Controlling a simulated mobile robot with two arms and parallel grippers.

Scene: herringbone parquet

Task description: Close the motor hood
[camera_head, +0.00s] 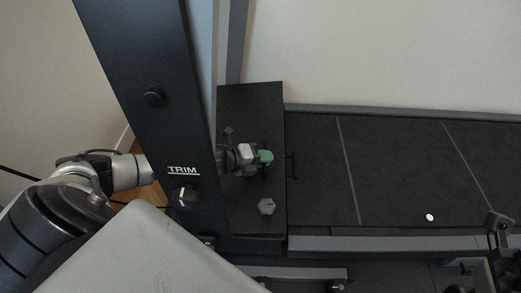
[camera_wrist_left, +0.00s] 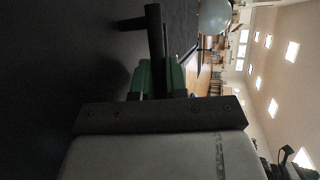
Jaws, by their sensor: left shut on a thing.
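The motor hood (camera_head: 252,103) is a flat black cover at the left end of the treadmill, beside the black upright marked TRIM. I cannot tell from above how far it is raised. My left gripper (camera_head: 265,157), with green fingertips, is over the hood near its right edge. In the left wrist view, the green fingers (camera_wrist_left: 158,78) are shut on a black bar handle (camera_wrist_left: 153,35), which stands off a dark surface. The fingers hide part of the bar. Part of my right arm's end (camera_head: 497,235) shows at the lower right; its fingertips cannot be made out.
The dark treadmill deck (camera_head: 390,165) extends right from the hood, with a small white disc (camera_head: 430,217) on it. A grey hexagonal knob (camera_head: 266,206) is on the hood below my left gripper. The TRIM upright (camera_head: 150,60) stands close to my left arm.

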